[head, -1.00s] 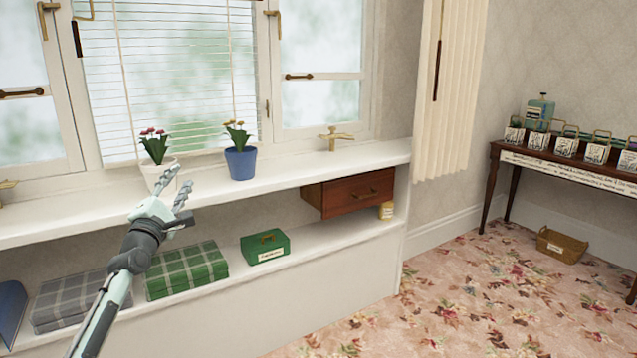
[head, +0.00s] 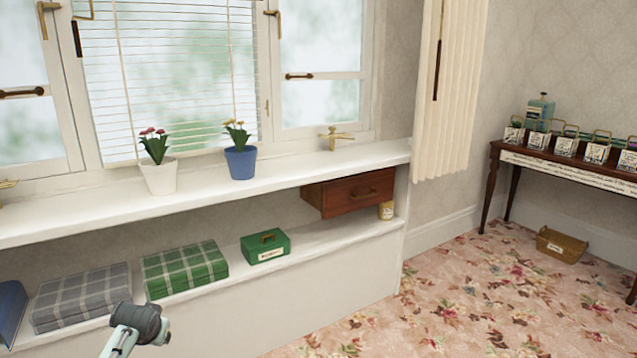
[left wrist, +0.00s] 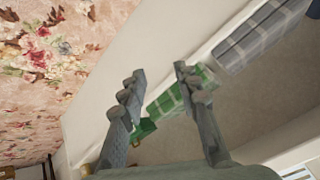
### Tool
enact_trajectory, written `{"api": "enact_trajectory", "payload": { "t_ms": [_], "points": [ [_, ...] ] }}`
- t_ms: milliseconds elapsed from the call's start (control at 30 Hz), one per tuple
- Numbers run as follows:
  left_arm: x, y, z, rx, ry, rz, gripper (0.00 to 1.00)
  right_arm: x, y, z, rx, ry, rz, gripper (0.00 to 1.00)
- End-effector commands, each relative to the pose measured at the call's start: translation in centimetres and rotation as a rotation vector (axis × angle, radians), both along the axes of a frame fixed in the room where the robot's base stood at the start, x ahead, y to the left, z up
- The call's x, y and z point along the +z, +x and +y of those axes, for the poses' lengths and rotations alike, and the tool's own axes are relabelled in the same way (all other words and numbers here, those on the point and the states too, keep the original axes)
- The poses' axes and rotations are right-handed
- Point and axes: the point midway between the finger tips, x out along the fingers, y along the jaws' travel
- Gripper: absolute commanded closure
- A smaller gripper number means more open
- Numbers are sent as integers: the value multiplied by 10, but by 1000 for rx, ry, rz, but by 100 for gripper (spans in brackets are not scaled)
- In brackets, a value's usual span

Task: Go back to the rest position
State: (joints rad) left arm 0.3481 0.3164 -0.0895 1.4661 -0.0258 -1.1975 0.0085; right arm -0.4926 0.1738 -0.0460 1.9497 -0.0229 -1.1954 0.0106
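My left gripper (left wrist: 160,73) shows in the left wrist view with its two grey fingers apart and nothing between them. In the head view only a link of my left arm shows at the bottom left; the gripper itself cannot be made out there. My right gripper is in neither view.
A white window ledge (head: 95,212) holds a white flowerpot (head: 160,177) and a blue flowerpot (head: 241,162). Below lie a grey plaid box (head: 82,296), a green plaid box (head: 186,269) and a small green box (head: 266,246).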

Motion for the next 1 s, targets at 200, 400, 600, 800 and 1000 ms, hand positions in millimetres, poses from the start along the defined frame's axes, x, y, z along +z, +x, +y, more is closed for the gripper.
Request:
{"api": "enact_trajectory", "payload": {
  "t_ms": [200, 400, 600, 800, 1000],
  "points": [
    [-86, -102, -43, -43, -52, 119, 68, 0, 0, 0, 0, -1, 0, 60],
    [-146, -229, -83, -64, -119, 244, 68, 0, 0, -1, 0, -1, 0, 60],
    [-166, -323, -106, -65, -167, 330, 68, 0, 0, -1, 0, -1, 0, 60],
    [-168, -351, -113, -62, -182, 355, 68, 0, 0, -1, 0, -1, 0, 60],
    [-168, -351, -113, -61, -182, 356, 68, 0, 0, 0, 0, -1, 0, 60]
  ]
}}
